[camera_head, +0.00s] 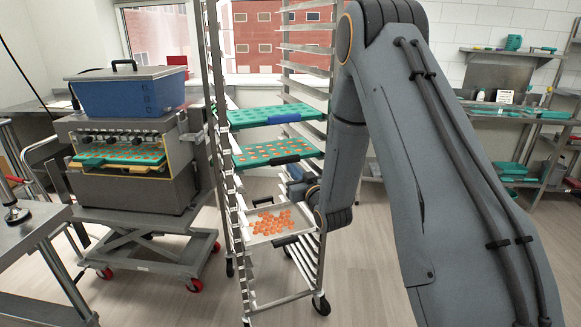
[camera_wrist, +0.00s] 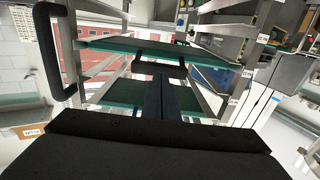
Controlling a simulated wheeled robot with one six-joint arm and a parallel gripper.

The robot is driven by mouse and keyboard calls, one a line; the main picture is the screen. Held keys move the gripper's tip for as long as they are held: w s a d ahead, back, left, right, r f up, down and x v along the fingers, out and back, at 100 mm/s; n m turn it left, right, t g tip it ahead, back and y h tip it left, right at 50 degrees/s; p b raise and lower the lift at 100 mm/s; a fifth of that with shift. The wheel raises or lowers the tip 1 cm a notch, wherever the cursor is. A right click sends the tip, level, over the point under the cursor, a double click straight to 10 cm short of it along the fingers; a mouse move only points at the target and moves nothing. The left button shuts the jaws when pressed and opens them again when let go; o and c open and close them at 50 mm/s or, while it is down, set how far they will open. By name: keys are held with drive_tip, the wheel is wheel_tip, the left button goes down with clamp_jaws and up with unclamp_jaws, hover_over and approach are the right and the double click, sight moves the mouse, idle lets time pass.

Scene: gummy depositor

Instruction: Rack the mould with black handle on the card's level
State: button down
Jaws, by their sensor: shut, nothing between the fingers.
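The green mould with the black handle (camera_head: 262,155) lies in the tall rack (camera_head: 213,100), full of orange pieces. Above it is another green mould (camera_head: 262,115) with a blue handle. My gripper (camera_wrist: 163,98) is shut and empty in the wrist view, its fingers pointing at a black handle (camera_wrist: 160,69) on a teal mould's edge; I cannot tell if they touch. In the head view my arm hides the fingers. A small white card (camera_head: 505,97) stands on the right-hand shelf; its writing is too small to read. Small white tags (camera_wrist: 247,73) show on the rack post.
A tray (camera_head: 300,232) of loose orange pieces sits lower in the rack. A depositor (camera_head: 130,190) with a blue hopper and a filled green mould stands left on a wheeled lift cart. Metal tables are at front left, stocked shelves at right. Floor right of the rack is clear.

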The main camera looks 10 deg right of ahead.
drive_tip(key=s+d+p, duration=0.1)
drive_tip(key=s, duration=0.5)
drive_tip(key=shift+s+d, duration=0.15)
drive_tip(key=shift+s, duration=0.2)
drive_tip(key=s+d+f+m+g+h+b, duration=0.1)
drive_tip(key=s+f+g+h, duration=0.15)
drive_tip(key=s+g, duration=0.4)
drive_tip(key=s+d+f+g+h+b, duration=0.1)
drive_tip(key=s+f+g, duration=0.25)
drive_tip(key=s, duration=0.55)
drive_tip(key=s+a+r+g, duration=0.1)
drive_tip(key=s+g, duration=0.2)
drive_tip(key=s, duration=0.5)
drive_tip(key=s+a+r+m+g, duration=0.1)
drive_tip(key=s+g, duration=0.2)
drive_tip(key=s, duration=0.5)
drive_tip(key=shift+s+a+r+g, duration=0.3)
drive_tip(key=shift+a+r+g, duration=0.1)
